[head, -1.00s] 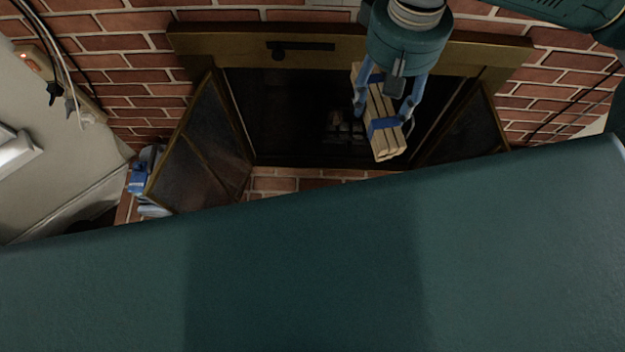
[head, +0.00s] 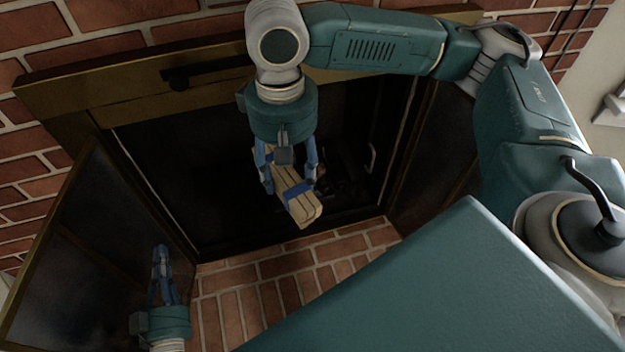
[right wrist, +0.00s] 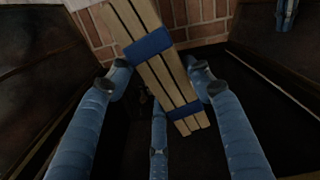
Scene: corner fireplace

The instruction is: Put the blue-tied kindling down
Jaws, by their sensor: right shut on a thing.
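The blue-tied kindling (head: 301,207) is a bundle of pale sticks with blue bands. My right gripper (head: 288,180) is shut on it and holds it tilted, in front of the dark firebox opening. In the right wrist view the kindling (right wrist: 164,74) lies between the blue fingers of my right gripper (right wrist: 158,84), with brick behind its upper end. My left gripper (head: 161,248) is low at the left, fingers together and empty, in front of the open left door. Whether the kindling touches anything is not clear.
The fireplace's left glass door (head: 85,250) and right door (head: 440,150) stand open. The firebox (head: 200,170) is dark, with dim shapes inside behind the kindling. The brick hearth (head: 255,295) below it looks bare. A brass-coloured frame (head: 120,95) runs above the opening.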

